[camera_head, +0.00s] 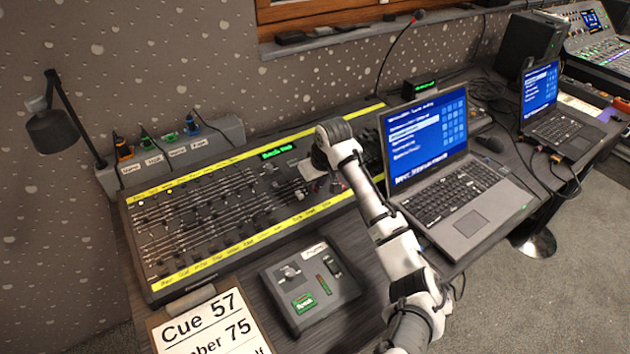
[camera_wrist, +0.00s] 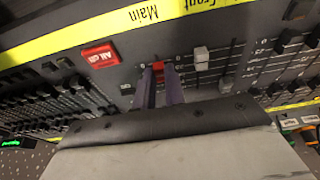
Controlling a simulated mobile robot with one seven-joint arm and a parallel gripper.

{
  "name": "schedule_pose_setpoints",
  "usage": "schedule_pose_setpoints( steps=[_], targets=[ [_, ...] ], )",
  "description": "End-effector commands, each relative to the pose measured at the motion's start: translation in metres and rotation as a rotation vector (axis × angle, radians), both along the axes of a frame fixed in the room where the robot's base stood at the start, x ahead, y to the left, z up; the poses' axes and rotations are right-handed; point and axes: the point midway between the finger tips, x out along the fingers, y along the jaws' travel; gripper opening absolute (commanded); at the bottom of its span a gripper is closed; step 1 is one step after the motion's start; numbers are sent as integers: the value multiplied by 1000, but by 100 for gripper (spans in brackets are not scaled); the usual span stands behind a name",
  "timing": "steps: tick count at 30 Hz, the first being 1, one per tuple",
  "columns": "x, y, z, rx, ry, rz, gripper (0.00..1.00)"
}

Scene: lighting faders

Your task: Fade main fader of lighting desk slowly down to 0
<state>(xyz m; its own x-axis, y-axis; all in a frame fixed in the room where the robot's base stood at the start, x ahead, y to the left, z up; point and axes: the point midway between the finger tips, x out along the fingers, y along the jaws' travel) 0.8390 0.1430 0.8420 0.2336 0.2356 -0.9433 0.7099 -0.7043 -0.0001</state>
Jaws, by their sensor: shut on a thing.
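The lighting desk (camera_head: 215,215) is a grey console with rows of faders between two yellow label strips. In the wrist view, a red fader cap (camera_wrist: 158,67) sits below a label reading "Main" on the yellow strip (camera_wrist: 95,32). My gripper (camera_wrist: 160,82) has its two purple fingers closed on this red cap, one on each side. In the head view, my arm reaches over the right part of the desk and hides the cap and fingertips. Most of the slot is hidden behind the fingers.
A white fader cap (camera_wrist: 202,58) stands close to the right of the red one in the wrist view. A red "All off" button (camera_wrist: 100,55) is to its left. A laptop (camera_head: 455,190) stands right of my arm, and a small control box (camera_head: 310,285) lies in front of the desk.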

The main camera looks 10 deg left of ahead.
Motion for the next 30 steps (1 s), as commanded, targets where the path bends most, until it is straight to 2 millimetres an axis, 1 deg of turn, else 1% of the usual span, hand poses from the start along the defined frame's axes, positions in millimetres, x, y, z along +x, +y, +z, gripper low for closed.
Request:
schedule_pose_setpoints(
  steps=[30],
  targets=[
    [-5,-5,-1,-1,2,0,2]
  ],
)
